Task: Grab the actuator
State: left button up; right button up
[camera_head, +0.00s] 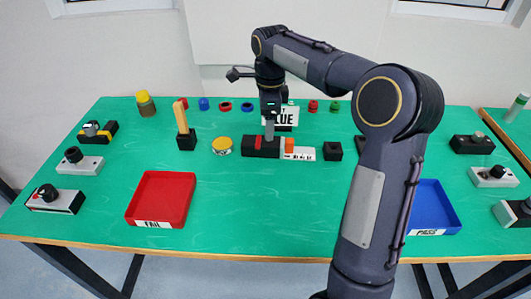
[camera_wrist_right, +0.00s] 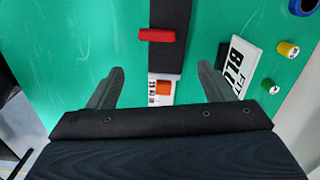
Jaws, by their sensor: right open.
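No part is labelled as an actuator, so I cannot tell which one it is. My right gripper (camera_head: 270,130) points down over a black block (camera_head: 252,148) with a red piece, at the middle of the green table. In the wrist view the right gripper (camera_wrist_right: 161,68) is open, fingers apart. Between and ahead of them lie the black block (camera_wrist_right: 168,57) with its red bar (camera_wrist_right: 157,34) and a white labelled part (camera_wrist_right: 153,98) with an orange block (camera_wrist_right: 163,88). This white part (camera_head: 298,154) sits right of the black block. My left gripper is out of view.
A red FAIL tray (camera_head: 161,222) stands front left, a blue PASS tray (camera_head: 430,228) front right, partly behind my arm. A sign reading BLUE (camera_head: 285,117) stands behind the block. Small black cube (camera_head: 332,151) lies right.

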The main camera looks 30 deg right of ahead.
aim_at(267, 143)
jog(key=f, duration=0.1)
jog(key=w+f+m, duration=0.1)
jog(key=f, duration=0.1)
jog(key=shift+w+d+m, duration=0.3)
jog(key=shift+w+m, duration=0.05)
jog(key=shift+m, duration=0.05)
jog(key=f, duration=0.4)
jog(key=f+b, duration=0.1)
jog(key=f, duration=0.1)
jog(key=shift+s+a+f, duration=0.15)
jog(key=shift+s+f, duration=0.05)
jog(key=shift+s, duration=0.1)
jog(key=shift+r, duration=0.1)
jog(key=c, duration=1.4)
